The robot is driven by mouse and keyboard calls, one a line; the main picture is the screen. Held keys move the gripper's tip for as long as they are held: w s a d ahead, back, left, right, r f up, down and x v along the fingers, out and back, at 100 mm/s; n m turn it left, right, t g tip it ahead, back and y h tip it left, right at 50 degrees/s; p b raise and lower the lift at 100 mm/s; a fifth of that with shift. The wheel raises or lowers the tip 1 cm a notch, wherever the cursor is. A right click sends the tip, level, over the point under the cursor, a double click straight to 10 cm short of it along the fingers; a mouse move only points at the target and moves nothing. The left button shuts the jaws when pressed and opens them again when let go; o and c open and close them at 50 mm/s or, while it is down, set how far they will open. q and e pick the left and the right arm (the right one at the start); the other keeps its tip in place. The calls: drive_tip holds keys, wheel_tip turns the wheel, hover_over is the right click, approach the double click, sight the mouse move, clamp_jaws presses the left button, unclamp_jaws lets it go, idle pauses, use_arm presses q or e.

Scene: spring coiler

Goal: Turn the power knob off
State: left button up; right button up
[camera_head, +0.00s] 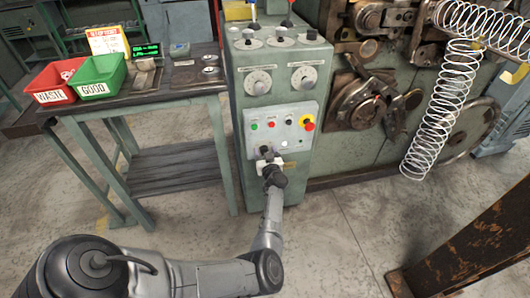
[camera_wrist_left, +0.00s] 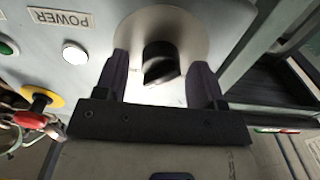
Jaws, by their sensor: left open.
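The black power knob (camera_wrist_left: 160,62) sits on a pale round plate in the left wrist view, beside the POWER label (camera_wrist_left: 60,18). My left gripper (camera_wrist_left: 160,75) is open, with one dark finger on each side of the knob. Gaps show between the knob and both fingers, so it does not look gripped. In the head view my left gripper (camera_head: 268,160) is at the lower left of the grey control panel (camera_head: 293,112), and it partly hides the knob (camera_head: 265,149). My right gripper is not in view.
A white button (camera_wrist_left: 75,53) and a yellow-and-red stop button (camera_wrist_left: 40,100) are close to the knob. Two dials sit above the panel on the green cabinet (camera_head: 240,95). A table with red (camera_head: 55,80) and green (camera_head: 98,77) bins stands left; the coiling machine (camera_head: 350,150) is right.

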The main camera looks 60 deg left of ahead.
use_arm(q)
drive_tip(key=shift+d, duration=0.1)
drive_tip(key=shift+c, duration=0.4)
drive_tip(key=c, duration=0.8)
